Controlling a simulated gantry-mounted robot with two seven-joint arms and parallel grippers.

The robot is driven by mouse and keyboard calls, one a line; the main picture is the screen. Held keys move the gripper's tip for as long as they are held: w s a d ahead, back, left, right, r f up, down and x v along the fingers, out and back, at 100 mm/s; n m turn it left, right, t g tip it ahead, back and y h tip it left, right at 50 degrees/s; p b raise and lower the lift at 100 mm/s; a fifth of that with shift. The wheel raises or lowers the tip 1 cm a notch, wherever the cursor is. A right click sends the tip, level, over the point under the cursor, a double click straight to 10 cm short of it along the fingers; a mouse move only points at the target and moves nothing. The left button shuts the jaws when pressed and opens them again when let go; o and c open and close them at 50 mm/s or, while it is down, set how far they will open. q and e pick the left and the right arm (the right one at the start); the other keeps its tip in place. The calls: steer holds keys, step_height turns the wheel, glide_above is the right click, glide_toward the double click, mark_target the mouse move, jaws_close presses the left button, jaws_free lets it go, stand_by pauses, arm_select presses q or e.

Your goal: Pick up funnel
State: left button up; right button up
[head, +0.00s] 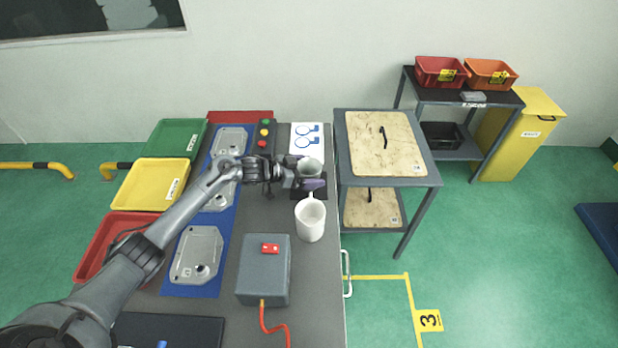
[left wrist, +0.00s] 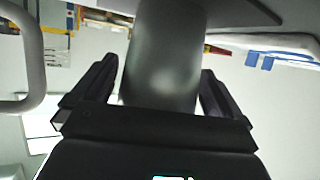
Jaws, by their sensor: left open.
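The funnel, as best I can tell, is the grey, round, open-topped piece (head: 310,165) over a dark square mat (head: 322,192) near the bench's right edge. My left gripper (head: 305,173) reaches it from the left, with its purple-dark fingers apart on either side of it. In the left wrist view the smooth grey body of the funnel (left wrist: 160,70) stands between the two open fingers (left wrist: 158,88). Whether the fingers touch it is unclear. Its lower part is partly hidden by the gripper. My right gripper is in neither view.
A white mug (head: 310,222) stands close in front of the gripper. A grey box with a red switch (head: 263,275) is nearer. Flat castings (head: 196,255) lie on a blue mat at left, under my arm. A white card (head: 306,136) lies behind. A side table (head: 428,172) stands right.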

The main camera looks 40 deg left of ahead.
arm_select(q)
steer(key=c, duration=0.9)
steer(key=shift+c, duration=0.2)
steer(key=shift+r, duration=0.2)
